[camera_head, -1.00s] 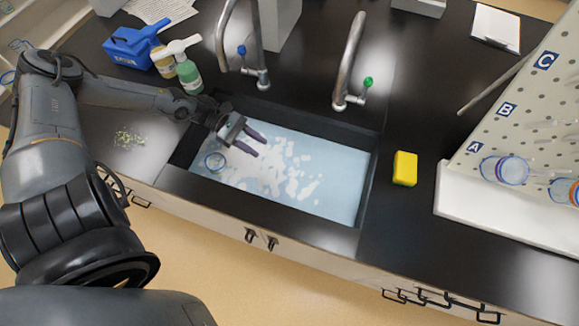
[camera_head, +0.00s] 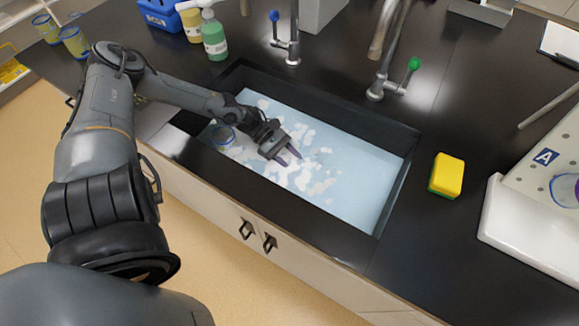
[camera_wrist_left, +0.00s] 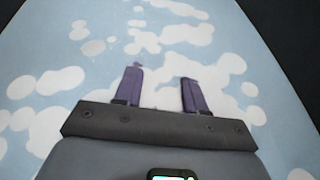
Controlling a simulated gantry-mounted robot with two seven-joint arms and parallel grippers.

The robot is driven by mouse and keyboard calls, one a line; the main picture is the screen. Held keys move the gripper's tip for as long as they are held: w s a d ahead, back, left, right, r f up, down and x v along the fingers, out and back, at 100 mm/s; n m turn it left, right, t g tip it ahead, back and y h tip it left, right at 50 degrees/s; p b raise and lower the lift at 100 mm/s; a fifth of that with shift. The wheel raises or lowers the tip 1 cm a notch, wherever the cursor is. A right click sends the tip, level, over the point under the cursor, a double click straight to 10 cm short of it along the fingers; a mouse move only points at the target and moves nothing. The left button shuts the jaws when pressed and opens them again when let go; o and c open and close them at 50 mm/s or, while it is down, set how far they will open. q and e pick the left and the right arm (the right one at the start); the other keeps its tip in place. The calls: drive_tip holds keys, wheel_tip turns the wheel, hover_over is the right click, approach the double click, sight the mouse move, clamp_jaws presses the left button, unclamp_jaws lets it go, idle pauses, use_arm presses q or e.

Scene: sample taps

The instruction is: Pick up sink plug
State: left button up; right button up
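My left gripper (camera_head: 290,157) is over the foamy water (camera_head: 345,170) in the black sink (camera_head: 330,118). Its two purple fingers are apart with nothing between them. In the left wrist view the open left gripper (camera_wrist_left: 161,82) faces light blue water (camera_wrist_left: 225,45) with white foam patches. No sink plug can be made out; the water and foam hide the sink floor. My right gripper is not in view.
Taps with a blue knob (camera_head: 274,16) and a green knob (camera_head: 413,64) stand behind. A yellow sponge (camera_head: 447,175) lies right of the sink. Bottles, including a green one (camera_head: 214,38), stand back left.

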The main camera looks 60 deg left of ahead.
use_arm(q)
drive_tip(key=shift+x, duration=0.9)
clamp_jaws()
